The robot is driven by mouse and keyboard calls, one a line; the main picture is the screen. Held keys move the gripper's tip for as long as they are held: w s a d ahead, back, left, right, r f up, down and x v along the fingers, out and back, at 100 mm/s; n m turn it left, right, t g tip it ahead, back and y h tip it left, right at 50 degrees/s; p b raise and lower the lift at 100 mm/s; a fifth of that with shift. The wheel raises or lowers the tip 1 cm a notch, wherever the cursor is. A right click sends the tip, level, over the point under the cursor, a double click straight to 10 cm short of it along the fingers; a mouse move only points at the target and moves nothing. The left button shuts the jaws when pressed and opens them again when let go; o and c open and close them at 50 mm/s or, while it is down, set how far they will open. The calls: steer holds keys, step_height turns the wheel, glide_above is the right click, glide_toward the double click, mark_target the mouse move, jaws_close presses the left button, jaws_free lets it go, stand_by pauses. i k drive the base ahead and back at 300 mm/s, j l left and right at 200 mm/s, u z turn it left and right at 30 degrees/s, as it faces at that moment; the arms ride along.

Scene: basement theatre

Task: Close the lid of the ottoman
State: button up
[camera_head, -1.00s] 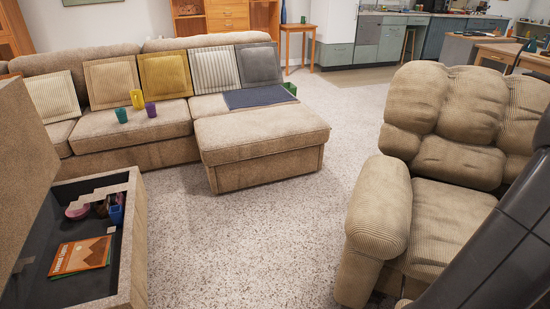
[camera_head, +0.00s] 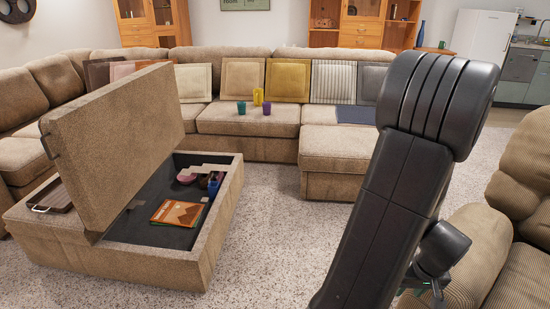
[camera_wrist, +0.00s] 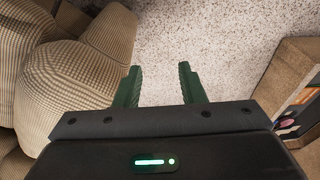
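The ottoman (camera_head: 200,262) is a beige fabric box at the left of the head view. Its thick lid (camera_head: 120,130) stands raised and tilted over the left part of the box. The right part is open, with a dark inside holding an orange book (camera_head: 178,213) and small items. The ottoman also shows at the right edge of the wrist view (camera_wrist: 285,78). My gripper (camera_wrist: 160,82) is open and empty above the carpet, its two green fingers apart. It is clear of the ottoman, between it and an armchair. In the head view the gripper is out of sight.
A beige armchair (camera_head: 510,225) stands at the right, close to my arm. A sectional sofa (camera_head: 245,122) with cushions and coloured cups runs along the back. A tray (camera_head: 58,192) lies on the ottoman's left part. Carpet (camera_head: 270,235) is free right of the ottoman.

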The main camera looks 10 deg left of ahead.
mark_target(104, 146)
steer(key=u, duration=1.85)
